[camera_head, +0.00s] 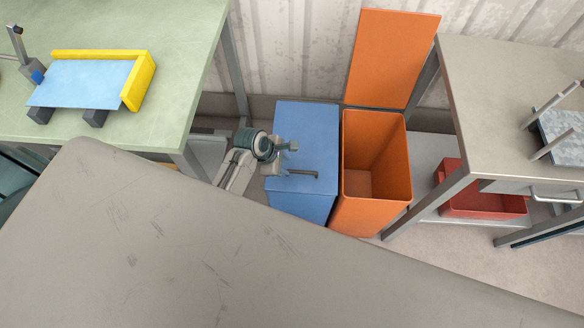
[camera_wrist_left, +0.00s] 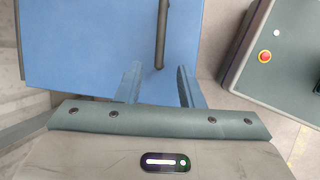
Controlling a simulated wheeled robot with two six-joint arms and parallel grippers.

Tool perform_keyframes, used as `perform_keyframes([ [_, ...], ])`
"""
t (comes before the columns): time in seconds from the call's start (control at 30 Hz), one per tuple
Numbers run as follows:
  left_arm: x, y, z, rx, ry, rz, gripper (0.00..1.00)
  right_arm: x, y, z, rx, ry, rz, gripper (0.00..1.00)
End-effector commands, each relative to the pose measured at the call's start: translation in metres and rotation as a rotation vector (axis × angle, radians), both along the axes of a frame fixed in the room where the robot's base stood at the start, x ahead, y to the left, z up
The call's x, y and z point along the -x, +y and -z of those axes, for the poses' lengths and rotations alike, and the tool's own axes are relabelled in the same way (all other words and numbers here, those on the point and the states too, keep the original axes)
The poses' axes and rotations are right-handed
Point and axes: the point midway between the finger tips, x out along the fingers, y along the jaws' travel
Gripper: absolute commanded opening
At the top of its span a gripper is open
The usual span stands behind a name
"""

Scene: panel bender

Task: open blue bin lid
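The blue bin (camera_head: 300,208) stands on the floor in the middle of the head view, with its flat blue lid (camera_head: 312,130) down. A dark bar handle (camera_head: 303,173) runs along the lid near its front edge; it also shows in the left wrist view (camera_wrist_left: 161,30). My left gripper (camera_head: 291,158) is over the lid, close to the handle. In the left wrist view its two fingers (camera_wrist_left: 160,84) are apart, with the handle's near end between or just ahead of their tips. I cannot tell whether they touch it. My right gripper is not in view.
An orange bin (camera_head: 348,218) stands open right of the blue bin, its lid (camera_head: 392,60) raised against the wall. A green table (camera_head: 150,25) is at left, a grey table (camera_head: 490,100) at right, with a red crate (camera_head: 480,208) below it.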

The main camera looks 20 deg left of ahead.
Motion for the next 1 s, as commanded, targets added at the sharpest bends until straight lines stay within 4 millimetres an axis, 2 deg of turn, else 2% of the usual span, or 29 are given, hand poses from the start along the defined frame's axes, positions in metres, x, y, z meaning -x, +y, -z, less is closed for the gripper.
perform_keyframes([
  [0.1, -0.007, -0.008, 0.021, 0.001, 0.002, 0.0, 0.34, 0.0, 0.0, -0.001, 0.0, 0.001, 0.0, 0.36],
  [0.3, -0.015, -0.017, 0.047, 0.0, 0.001, 0.0, 0.34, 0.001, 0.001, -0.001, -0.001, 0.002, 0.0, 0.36],
  [0.5, -0.017, -0.02, 0.057, -0.002, -0.001, 0.001, 0.34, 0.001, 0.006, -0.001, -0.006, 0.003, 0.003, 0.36],
  [0.73, -0.018, -0.02, 0.058, -0.002, -0.001, 0.001, 0.34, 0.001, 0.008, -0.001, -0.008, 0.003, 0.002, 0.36],
  [0.77, -0.018, -0.02, 0.058, -0.002, -0.001, 0.001, 0.32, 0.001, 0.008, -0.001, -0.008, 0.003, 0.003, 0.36],
  [0.93, -0.017, -0.02, 0.058, -0.002, -0.001, 0.001, 0.0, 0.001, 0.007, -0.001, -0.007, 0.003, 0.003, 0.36],
  [1.0, -0.017, -0.02, 0.058, -0.002, -0.001, 0.001, 0.0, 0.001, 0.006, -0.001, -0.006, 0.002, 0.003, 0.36],
])
